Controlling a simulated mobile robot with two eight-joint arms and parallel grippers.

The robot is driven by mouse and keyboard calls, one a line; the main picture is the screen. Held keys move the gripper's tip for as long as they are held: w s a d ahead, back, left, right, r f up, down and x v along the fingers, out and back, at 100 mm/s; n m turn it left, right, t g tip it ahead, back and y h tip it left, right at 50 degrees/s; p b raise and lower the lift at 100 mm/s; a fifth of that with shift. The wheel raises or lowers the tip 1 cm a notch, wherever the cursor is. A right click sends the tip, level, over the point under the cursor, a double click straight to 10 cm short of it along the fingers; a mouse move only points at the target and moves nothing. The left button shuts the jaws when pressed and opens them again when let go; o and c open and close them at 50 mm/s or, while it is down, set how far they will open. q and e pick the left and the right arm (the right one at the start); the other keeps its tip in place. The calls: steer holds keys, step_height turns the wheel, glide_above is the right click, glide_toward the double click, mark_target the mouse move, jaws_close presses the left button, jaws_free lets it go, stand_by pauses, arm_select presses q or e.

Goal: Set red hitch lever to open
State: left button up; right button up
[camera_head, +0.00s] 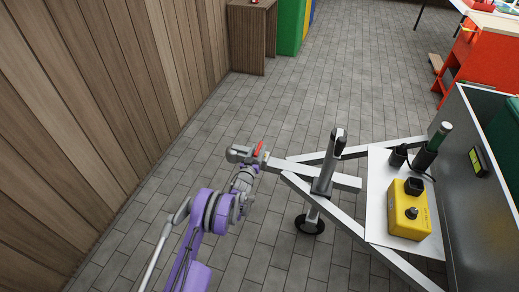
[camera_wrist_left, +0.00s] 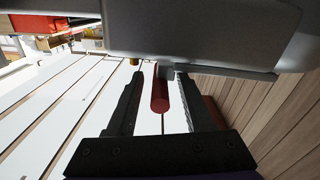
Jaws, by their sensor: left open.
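The red hitch lever (camera_head: 258,149) stands on top of the grey hitch coupler (camera_head: 240,154) at the front end of the trailer's drawbar. My left gripper (camera_head: 250,168) is right beside the coupler on its near side. In the left wrist view the red lever (camera_wrist_left: 160,92) lies between the two black fingers of my left gripper (camera_wrist_left: 157,82). The fingers are open, with a gap visible on the lever's left side. The large grey coupler body (camera_wrist_left: 200,30) fills the top of that view. My right gripper is not in view.
The trailer frame (camera_head: 325,207) with a jack post (camera_head: 328,165) and small wheel (camera_head: 309,224) extends to the right. A yellow box (camera_head: 409,222) sits on its plate. A wood-panelled wall (camera_head: 80,110) runs along the left. Paved floor lies clear beyond the coupler.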

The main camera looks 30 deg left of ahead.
arm_select(q)
steer(key=shift+x, duration=1.05)
steer(key=shift+c, duration=0.2)
jaws_close()
stand_by(0.5)
